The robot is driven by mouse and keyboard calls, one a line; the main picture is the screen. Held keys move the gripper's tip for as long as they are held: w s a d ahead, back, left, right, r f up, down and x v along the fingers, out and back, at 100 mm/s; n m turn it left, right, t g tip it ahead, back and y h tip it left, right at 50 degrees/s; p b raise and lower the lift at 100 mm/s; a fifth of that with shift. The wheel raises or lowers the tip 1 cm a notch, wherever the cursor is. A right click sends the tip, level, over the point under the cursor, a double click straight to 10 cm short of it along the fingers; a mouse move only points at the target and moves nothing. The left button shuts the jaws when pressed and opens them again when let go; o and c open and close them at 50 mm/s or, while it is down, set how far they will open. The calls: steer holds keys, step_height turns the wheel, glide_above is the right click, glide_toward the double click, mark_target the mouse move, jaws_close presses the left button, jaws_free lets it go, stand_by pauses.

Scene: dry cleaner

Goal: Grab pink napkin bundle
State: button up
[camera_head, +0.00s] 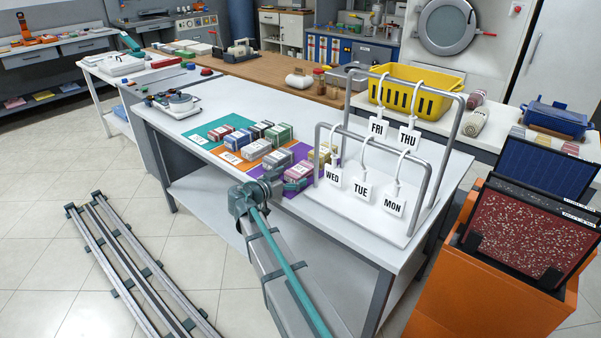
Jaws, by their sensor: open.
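A pink napkin bundle (299,171) with a pale band lies on the purple mat (293,149) near the front edge of the white table. My gripper (279,181) is open, just left of and close to this bundle; whether they touch I cannot tell. My arm comes up from the bottom of the view, and the gripper partly covers the purple mat.
Several other bundles, among them a green one (278,133) and a grey one (276,158), lie close by on the mats. A metal rack (429,171) with hanging day tags stands right of the bundle.

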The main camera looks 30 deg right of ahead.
steer(key=x, duration=0.2)
steer(key=shift+w+d, duration=0.15)
steer(key=shift+d, duration=0.2)
steer(key=c, duration=1.3)
steer(key=shift+o, duration=0.2)
steer(key=shift+r+b, duration=0.15)
steer(key=shift+b, duration=0.55)
